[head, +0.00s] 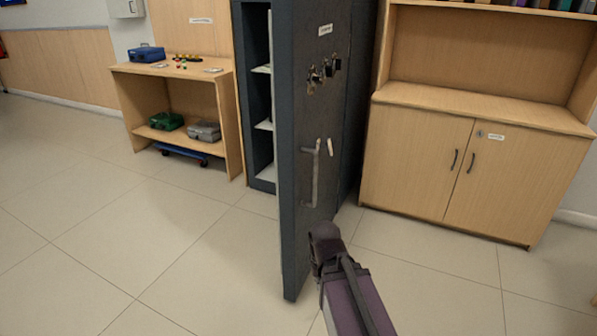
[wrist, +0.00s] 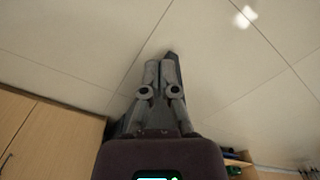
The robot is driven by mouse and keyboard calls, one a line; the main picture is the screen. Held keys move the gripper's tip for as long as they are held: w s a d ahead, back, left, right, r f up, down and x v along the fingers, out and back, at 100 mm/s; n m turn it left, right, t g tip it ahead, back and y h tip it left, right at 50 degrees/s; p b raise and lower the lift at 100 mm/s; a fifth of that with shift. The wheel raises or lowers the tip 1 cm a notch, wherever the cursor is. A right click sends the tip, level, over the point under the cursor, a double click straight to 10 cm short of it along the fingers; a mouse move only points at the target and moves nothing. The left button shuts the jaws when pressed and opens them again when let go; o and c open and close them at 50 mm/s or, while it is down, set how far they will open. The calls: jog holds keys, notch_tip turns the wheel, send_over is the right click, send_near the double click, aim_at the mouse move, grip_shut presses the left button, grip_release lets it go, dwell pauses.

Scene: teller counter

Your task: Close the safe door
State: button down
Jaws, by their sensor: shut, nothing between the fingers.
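The dark grey safe (head: 262,185) stands upright at the back centre, with pale shelves showing inside. Its door (head: 292,240) stands wide open, swung out toward me and seen nearly edge-on. The door's right face carries a long vertical handle (head: 315,172), a bunch of keys (head: 323,72) and a white label. My arm reaches up to the lower right face of the door in the head view; whether it touches is unclear, and the fingertips are hidden there. In the wrist view my gripper (wrist: 160,66) is shut and empty, with a dark surface partly visible behind it.
A wooden cabinet (head: 420,150) with two shut doors stands right of the safe. A low wooden shelf unit (head: 228,125) on the left holds a blue box (head: 146,54), a green box (head: 165,121) and a grey box (head: 204,132). The tiled floor (head: 130,230) left of the door is clear.

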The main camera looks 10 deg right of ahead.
jog(key=shift+w, duration=0.1)
jog(key=m+t+y, duration=0.6)
jog(key=t+y, duration=0.4)
jog(key=y, duration=0.5)
send_near(299, 166)
jog(key=w+v, duration=0.1)
jog(key=v, duration=0.5)
jog(key=shift+s+d+f, duration=0.15)
jog(key=shift+s+d, duration=0.1)
jog(key=shift+d, duration=0.05)
jog(key=shift+a, duration=0.1)
jog(key=x, duration=1.4)
jog(key=shift+s, duration=0.15)
